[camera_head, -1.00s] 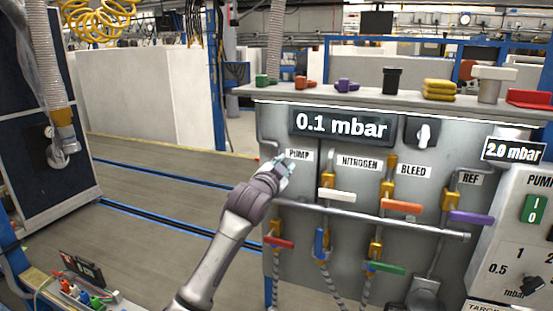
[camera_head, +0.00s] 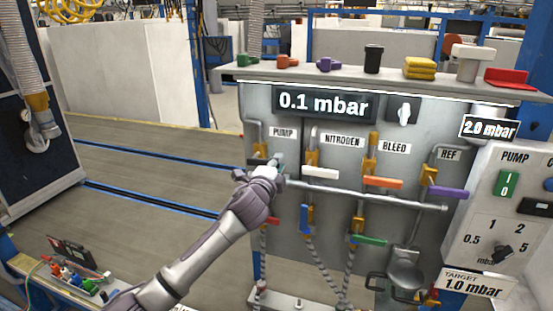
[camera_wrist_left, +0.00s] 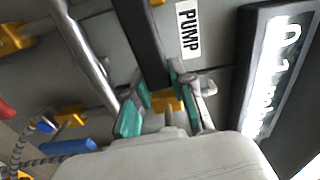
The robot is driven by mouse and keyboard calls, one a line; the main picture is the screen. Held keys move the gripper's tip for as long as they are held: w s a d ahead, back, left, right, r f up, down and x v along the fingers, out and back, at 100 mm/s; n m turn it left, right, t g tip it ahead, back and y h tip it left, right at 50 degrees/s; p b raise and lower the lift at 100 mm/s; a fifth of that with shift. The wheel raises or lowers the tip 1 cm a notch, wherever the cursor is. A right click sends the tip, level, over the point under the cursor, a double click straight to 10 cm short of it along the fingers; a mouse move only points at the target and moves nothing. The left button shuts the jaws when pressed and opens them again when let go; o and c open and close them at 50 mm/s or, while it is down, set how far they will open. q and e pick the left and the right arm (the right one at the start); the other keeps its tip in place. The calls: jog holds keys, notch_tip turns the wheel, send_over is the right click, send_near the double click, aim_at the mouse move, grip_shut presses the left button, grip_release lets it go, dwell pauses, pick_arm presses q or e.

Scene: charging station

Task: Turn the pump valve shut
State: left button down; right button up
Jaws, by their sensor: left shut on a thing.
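The pump valve shows as a yellow body (camera_head: 262,135) under the PUMP label (camera_head: 283,132), at the panel's left in the head view. My left gripper (camera_head: 272,165) is at this valve and hides its handle there. In the left wrist view the gripper (camera_wrist_left: 160,100) has its teal-padded fingers on either side of the valve, shut on its handle. A dark bar (camera_wrist_left: 143,40) runs up from between the fingers, and the yellow valve body (camera_wrist_left: 168,101) shows between them. How far the handle is turned is hard to tell. My right gripper is out of view.
The display (camera_head: 322,103) reads 0.1 mbar; the target plate (camera_head: 475,283) reads 1.0 mbar. The white nitrogen handle (camera_head: 320,173), orange bleed handle (camera_head: 382,182) and a horizontal pipe (camera_head: 400,202) lie close to the right. Red (camera_head: 261,223) and blue (camera_head: 304,218) handles sit below. Floor left of the panel is clear.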

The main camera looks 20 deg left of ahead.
pick_arm(q)
jog(key=shift+f+m, duration=0.3)
jog(key=shift+m, duration=0.1)
jog(key=c, duration=1)
grip_release()
jog(key=shift+o, duration=0.2)
jog(key=s, duration=1.2)
jog(key=shift+d, duration=0.35)
